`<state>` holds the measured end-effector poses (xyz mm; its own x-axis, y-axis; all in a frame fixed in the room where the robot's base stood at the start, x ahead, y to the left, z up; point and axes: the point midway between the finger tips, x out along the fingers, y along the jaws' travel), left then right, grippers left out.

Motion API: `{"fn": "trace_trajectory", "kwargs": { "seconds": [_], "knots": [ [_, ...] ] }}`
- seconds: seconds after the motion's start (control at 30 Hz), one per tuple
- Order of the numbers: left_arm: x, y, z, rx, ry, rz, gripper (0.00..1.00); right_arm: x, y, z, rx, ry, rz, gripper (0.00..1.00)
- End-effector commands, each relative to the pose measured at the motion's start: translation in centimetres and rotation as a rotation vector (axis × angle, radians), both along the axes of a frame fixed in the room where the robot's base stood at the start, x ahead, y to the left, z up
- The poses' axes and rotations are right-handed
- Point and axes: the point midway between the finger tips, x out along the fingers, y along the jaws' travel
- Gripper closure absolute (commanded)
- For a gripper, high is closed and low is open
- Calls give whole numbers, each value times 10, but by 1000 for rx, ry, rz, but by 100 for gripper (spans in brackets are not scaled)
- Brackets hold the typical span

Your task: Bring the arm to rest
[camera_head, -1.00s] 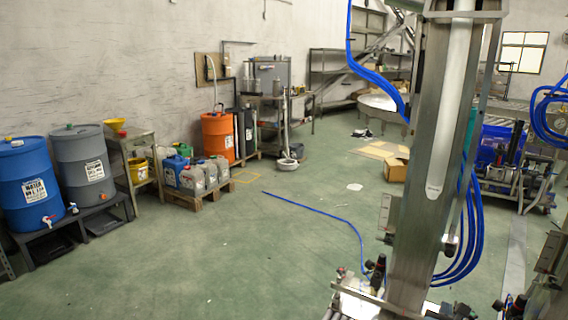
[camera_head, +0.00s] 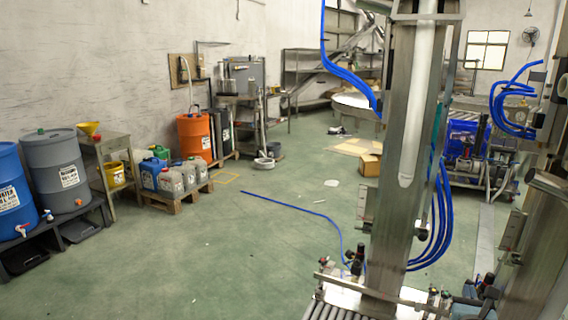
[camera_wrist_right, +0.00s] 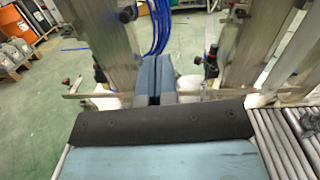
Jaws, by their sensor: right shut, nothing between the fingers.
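My right gripper (camera_wrist_right: 155,76) shows in the right wrist view, its two blue-grey fingers lying together, shut and empty. Its dark palm edge (camera_wrist_right: 160,122) and light blue body fill the lower middle. The fingers point away between two upright metal posts of a machine, over its lower bar and roller bed; I cannot tell how close they are to the metal. In the head view I cannot clearly make out the right gripper among the machine parts at the lower right. My left gripper is not in view.
A tall steel column (camera_head: 405,150) with blue hoses stands right of centre, above a roller conveyor (camera_head: 335,311). More machine posts crowd the right edge. A blue drum (camera_head: 14,195), a grey drum (camera_head: 55,170) and an orange drum (camera_head: 194,137) line the wall. The green floor (camera_head: 220,250) is mostly open.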

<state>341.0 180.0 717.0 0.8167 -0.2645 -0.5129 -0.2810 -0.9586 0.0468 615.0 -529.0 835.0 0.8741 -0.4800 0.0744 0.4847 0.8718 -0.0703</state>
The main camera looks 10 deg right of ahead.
Motion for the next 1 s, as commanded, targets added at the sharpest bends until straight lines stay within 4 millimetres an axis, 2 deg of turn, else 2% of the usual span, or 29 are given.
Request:
{"fn": "trace_trajectory", "kwargs": {
  "seconds": [0.03, 0.17, 0.27, 0.43, 0.6, 0.83, 0.87, 1.0],
  "knots": [
    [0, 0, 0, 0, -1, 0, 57, -12, 9, -15, 114, -4, 27, 100],
    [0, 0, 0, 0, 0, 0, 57, -45, 40, -52, 475, -23, 87, 100],
    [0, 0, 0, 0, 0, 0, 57, -78, 70, -82, 812, -29, 106, 100],
    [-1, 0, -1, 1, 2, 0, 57, -153, 132, -125, 1486, -32, 25, 100],
    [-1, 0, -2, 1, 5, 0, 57, -218, 184, -141, 2028, -34, -172, 100],
    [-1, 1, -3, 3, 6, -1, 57, -290, 238, -139, 2565, -56, -548, 100],
    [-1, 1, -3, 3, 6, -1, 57, -294, 245, -138, 2613, -66, -584, 100],
    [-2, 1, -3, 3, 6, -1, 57, -289, 267, -138, 2682, -126, -600, 100]
  ]
}}
